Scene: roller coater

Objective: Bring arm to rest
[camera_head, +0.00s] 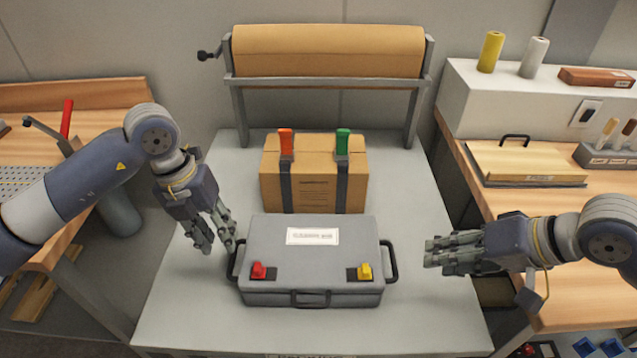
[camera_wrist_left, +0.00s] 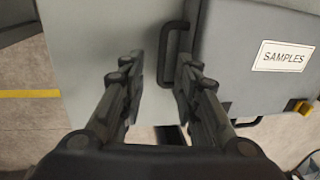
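My left gripper (camera_head: 216,238) is at the left of the grey case (camera_head: 312,258), close to the case's left side handle (camera_head: 234,262). I cannot tell whether finger and handle touch. My right gripper (camera_head: 432,252) hangs to the right of the case, apart from its right handle (camera_head: 390,262). It is seen from the side, so its opening is unclear. The case is shut, with red and yellow latches.
A cardboard box (camera_head: 314,185) with orange and green clamps stands behind the case. A paper roll (camera_head: 328,50) on a stand is at the back. Wooden benches flank the grey table (camera_head: 200,320), whose front left is clear.

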